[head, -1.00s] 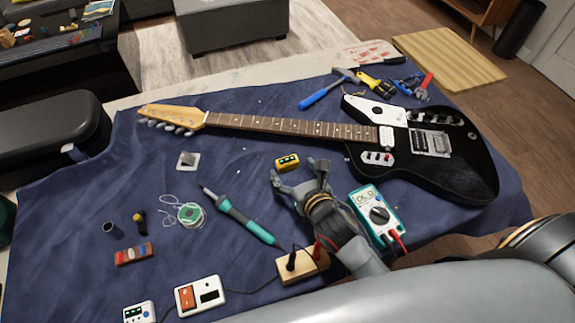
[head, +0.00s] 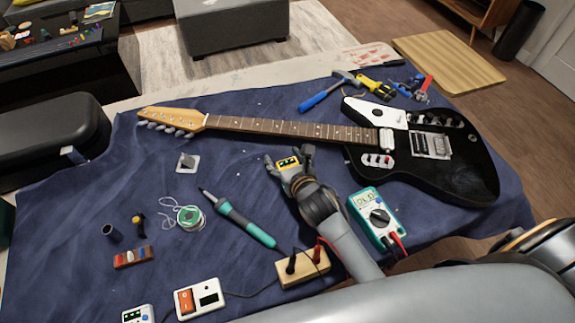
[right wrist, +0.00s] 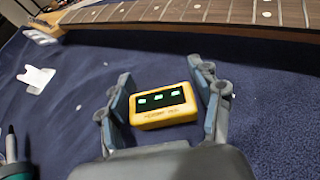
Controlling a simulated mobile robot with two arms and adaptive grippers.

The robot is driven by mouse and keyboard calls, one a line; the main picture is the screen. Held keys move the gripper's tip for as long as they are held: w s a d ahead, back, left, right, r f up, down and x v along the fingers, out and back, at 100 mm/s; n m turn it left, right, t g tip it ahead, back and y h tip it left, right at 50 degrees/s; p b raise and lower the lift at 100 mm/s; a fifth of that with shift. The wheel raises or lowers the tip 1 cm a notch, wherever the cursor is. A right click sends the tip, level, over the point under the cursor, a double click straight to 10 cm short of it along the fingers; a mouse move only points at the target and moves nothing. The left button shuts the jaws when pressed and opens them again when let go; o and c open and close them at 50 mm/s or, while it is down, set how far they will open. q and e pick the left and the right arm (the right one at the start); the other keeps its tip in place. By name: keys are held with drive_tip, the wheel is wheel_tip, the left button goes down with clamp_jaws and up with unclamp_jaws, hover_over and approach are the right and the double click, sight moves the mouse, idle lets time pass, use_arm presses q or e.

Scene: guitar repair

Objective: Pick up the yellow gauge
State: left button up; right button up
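The yellow gauge (head: 288,163) is a small yellow box with a dark display and green lit marks. It lies on the blue cloth (head: 75,225), just below the guitar neck. My right gripper (head: 289,158) is open with a finger on each side of the gauge. In the right wrist view the gauge (right wrist: 163,105) sits between the two fingers of my right gripper (right wrist: 161,100). My left gripper is not in view.
The electric guitar (head: 465,170) lies just beyond the gripper. A multimeter (head: 375,212) is to the right. A teal soldering iron (head: 245,224), a solder spool (head: 189,214) and a wooden block with leads (head: 303,268) lie nearby.

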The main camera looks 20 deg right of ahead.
drive_tip(key=c, duration=0.9)
